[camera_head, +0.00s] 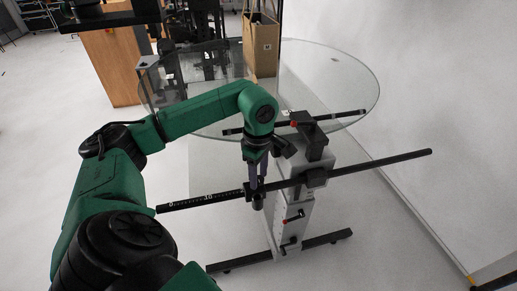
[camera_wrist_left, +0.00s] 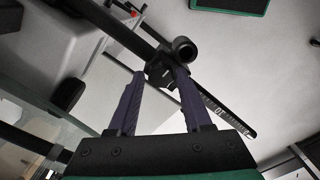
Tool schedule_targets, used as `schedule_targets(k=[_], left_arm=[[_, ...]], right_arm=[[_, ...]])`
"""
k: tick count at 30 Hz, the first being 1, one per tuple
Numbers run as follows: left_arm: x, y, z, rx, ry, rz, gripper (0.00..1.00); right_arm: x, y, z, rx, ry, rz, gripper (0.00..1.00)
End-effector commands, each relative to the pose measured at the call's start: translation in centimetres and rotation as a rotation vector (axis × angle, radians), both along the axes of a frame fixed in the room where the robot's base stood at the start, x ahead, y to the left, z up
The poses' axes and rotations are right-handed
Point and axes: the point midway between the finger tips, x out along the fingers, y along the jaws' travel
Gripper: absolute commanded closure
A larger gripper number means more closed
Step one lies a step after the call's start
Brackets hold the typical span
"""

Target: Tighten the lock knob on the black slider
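The black slider (camera_head: 254,191) sits on a long black rod (camera_head: 385,163) with a white scale at its left end. In the left wrist view the slider (camera_wrist_left: 160,70) has a round, hollow-ended black knob (camera_wrist_left: 184,47) on its upper right. My left gripper (camera_head: 257,181) reaches down to the slider from above. In the left wrist view its purple fingers (camera_wrist_left: 160,75) are apart, with the slider at and just beyond their tips. The right fingertip lies just below the knob; I cannot tell whether either finger touches. My right gripper is not in view.
A white wall stands at right.

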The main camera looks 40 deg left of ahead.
Motion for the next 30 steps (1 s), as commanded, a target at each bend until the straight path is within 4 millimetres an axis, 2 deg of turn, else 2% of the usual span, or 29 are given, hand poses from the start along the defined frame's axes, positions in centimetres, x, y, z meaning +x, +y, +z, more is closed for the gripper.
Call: schedule_targets(k=[10, 14, 17, 23, 24, 25, 27, 30], left_arm=[[-0.1, 0.0, 0.0, 0.0, 0.003, 0.001, 0.29], [0.0, 0.0, 0.8, -0.001, 0.002, 0.001, 0.29], [0.0, -0.1, 2.7, -0.002, -0.002, 0.001, 0.29], [0.1, -0.1, 8.9, -0.003, -0.005, 0.0, 0.29], [0.0, 0.0, 10.9, 0.0, -0.003, 0.001, 0.29], [0.0, 0.0, 11.9, 0.001, -0.003, 0.002, 0.29], [0.0, 0.0, 13.3, 0.001, -0.002, 0.002, 0.29], [-0.1, 0.0, 14.5, 0.0, 0.0, 0.0, 0.29]], right_arm=[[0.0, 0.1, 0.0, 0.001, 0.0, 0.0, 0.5], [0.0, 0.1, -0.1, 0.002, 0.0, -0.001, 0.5], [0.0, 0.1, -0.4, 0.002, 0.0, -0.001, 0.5], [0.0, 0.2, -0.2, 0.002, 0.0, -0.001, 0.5], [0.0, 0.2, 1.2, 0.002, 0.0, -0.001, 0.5], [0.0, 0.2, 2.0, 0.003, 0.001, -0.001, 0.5], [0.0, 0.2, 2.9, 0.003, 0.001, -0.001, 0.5], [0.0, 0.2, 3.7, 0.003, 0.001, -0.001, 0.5]])
